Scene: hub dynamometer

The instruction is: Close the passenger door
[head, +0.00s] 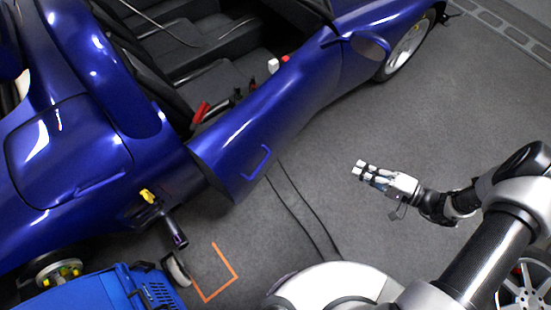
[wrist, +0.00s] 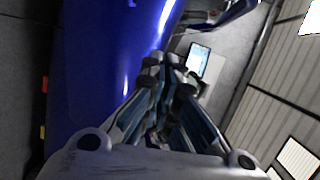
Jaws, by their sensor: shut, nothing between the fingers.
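The passenger door (head: 262,125) is a glossy blue panel on the near side of the blue car, with a light blue corner mark on its outer face. It stands ajar, its rear end swung out from the body toward me. My gripper (head: 359,170) is shut and empty, over the grey floor to the right of the door and apart from it. In the wrist view my closed fingers (wrist: 170,68) point forward beside a large blue panel (wrist: 90,85), apparently the door. The door's latch and inner face are mostly hidden.
The car's open cabin shows a dark seat and a red handle (head: 200,113). A blue machine (head: 120,291) stands at the lower left, near an orange floor mark (head: 236,275). Dark cables (head: 300,205) cross the floor between door and gripper. Floor at the upper right is clear.

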